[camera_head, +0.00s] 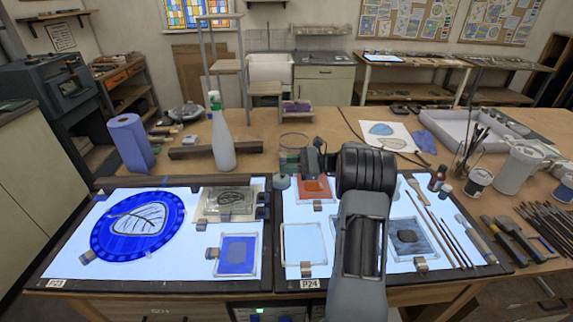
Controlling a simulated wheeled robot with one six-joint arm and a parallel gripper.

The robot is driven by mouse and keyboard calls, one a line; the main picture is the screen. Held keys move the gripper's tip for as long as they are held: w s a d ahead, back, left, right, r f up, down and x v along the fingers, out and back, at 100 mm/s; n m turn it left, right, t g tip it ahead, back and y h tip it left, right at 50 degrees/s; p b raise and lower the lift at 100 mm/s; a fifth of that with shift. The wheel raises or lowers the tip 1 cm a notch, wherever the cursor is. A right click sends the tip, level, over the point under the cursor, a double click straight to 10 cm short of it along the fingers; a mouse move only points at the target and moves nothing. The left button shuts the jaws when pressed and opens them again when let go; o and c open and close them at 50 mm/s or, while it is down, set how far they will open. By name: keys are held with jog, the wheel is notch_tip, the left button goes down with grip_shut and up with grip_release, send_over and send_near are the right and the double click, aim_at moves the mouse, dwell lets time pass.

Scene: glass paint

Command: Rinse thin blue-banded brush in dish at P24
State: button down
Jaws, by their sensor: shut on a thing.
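My gripper (308,162) is at the back edge of the light panel marked P24 (310,284), left of my dark wrist. It is shut on a slender thing that I take for the brush. The fingers and that thing are mostly hidden, and no blue band can be made out. A clear round glass dish (293,138) with a greenish rim stands just behind and left of the gripper. I cannot tell whether the brush tip touches it. A small grey-green pot (282,181) stands close by at the panel's back edge.
Glass panes lie on the P24 panel, with several brushes (455,235) at its right side. A white bottle (221,140) and blue roll (130,142) stand left. A brush jar (468,150) and cans stand right. My arm covers the panel's middle.

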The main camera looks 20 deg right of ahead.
jog(key=shift+w+a, duration=0.25)
jog(key=shift+a, duration=0.3)
jog(key=shift+p, duration=0.3)
dwell(1.2)
jog(key=shift+s+d, duration=0.15)
jog(key=shift+d, duration=0.15)
jog(key=shift+r+p, duration=0.15)
jog(key=shift+p, duration=0.2)
